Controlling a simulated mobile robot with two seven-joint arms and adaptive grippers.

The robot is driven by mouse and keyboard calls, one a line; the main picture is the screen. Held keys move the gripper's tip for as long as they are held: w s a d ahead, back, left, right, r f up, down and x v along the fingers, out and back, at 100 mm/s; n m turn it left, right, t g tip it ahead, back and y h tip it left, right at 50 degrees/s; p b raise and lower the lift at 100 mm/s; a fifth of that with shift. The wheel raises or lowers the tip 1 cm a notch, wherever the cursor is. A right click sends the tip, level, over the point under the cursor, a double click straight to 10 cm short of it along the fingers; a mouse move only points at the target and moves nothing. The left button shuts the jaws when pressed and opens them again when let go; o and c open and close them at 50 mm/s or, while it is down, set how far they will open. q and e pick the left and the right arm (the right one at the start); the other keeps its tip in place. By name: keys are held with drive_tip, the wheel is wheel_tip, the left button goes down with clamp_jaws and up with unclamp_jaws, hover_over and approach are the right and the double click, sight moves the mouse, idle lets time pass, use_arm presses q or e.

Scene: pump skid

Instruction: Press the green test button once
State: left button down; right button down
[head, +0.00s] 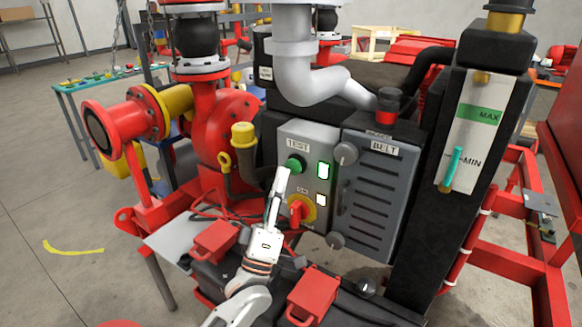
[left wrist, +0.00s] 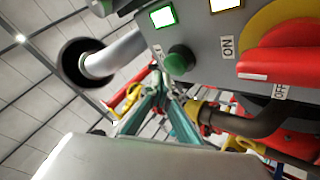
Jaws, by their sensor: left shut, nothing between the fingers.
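The green test button (head: 295,165) sits on the front of a grey control box (head: 318,140), under the TEST label. My left gripper (head: 282,175) is shut and empty, its fingertips just below and left of the button in the head view. In the left wrist view the round green button (left wrist: 180,60) sticks out of the panel, and the shut fingertips (left wrist: 159,80) show just beside it. The button's face is in plain view there. I cannot tell from these frames whether the fingertips touch it. My right gripper is not in view.
A green-lit lamp (head: 323,170) is right of the button, with a white lamp (head: 321,200) below it. A red rotary switch (head: 297,212) on a yellow plate sits under the button. The BELT cover (head: 372,195) adjoins at right; a yellow-capped pipe (head: 243,145) stands close at left.

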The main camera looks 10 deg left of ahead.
use_arm(q)
drive_tip(key=s, duration=0.1)
drive_tip(key=s+a+p, duration=0.1)
drive_tip(key=s, duration=0.1)
drive_tip(key=s+p, duration=0.1)
drive_tip(key=shift+s+a, duration=0.35)
idle(0.8)
